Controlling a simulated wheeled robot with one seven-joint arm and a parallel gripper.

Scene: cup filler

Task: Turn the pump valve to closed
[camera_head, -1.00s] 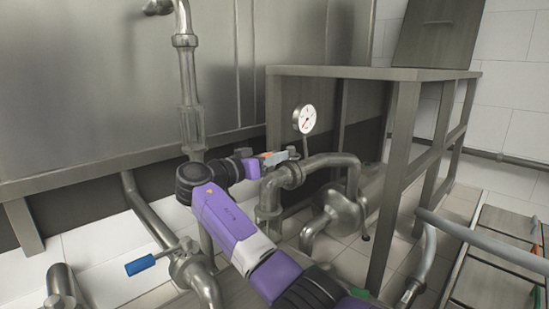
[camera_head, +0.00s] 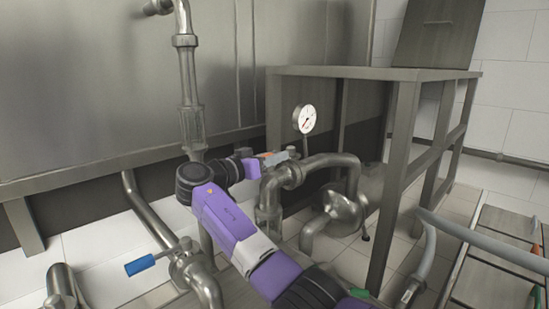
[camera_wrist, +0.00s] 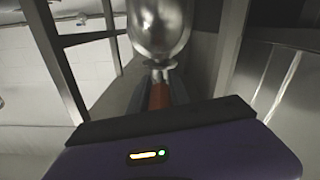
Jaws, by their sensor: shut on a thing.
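The pump valve's orange-red handle (camera_wrist: 159,97) shows in the wrist view between the two dark fingers of my gripper (camera_wrist: 161,90). The fingers are shut on it. In the head view my gripper (camera_head: 270,158) is at the handle, just above the bent steel pipe (camera_head: 287,177). A rounded shiny metal part (camera_wrist: 160,30) lies just beyond the fingertips in the wrist view.
A pressure gauge (camera_head: 304,119) stands close behind the gripper. A metal table frame (camera_head: 395,180) is to the right, and a large steel tank (camera_head: 110,80) is behind on the left. A second valve with a blue handle (camera_head: 140,264) is at the lower left. A hose (camera_head: 427,250) lies right.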

